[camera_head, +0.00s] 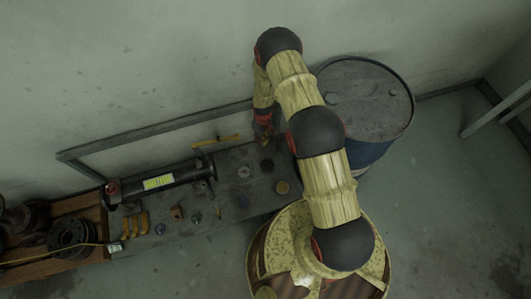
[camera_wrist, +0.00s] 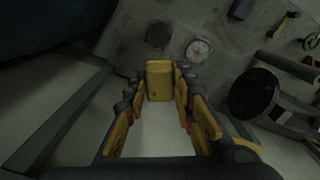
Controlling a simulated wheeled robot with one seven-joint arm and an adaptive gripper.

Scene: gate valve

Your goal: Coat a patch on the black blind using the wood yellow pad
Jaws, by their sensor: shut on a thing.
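The yellow pad (camera_wrist: 159,82) is a block held between my gripper's (camera_wrist: 158,97) yellow fingertips in the wrist view. It hangs over the wall-side edge of the grey bench. In the head view my gripper (camera_head: 265,138) points down at the bench's back edge, with a small yellowish piece below it that seems to be the pad. A dark round disc (camera_wrist: 158,33) lies on the bench just beyond the pad, apart from it; it may be the black blind, but I cannot be sure.
A round pale-faced dial (camera_wrist: 198,50) lies beside the disc. A black cylinder (camera_head: 160,184) with a yellow label lies along the bench (camera_head: 228,212). Several small parts lie in front of it. A blue drum (camera_head: 372,100) stands right of the bench. A wall rail (camera_head: 150,131) runs behind.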

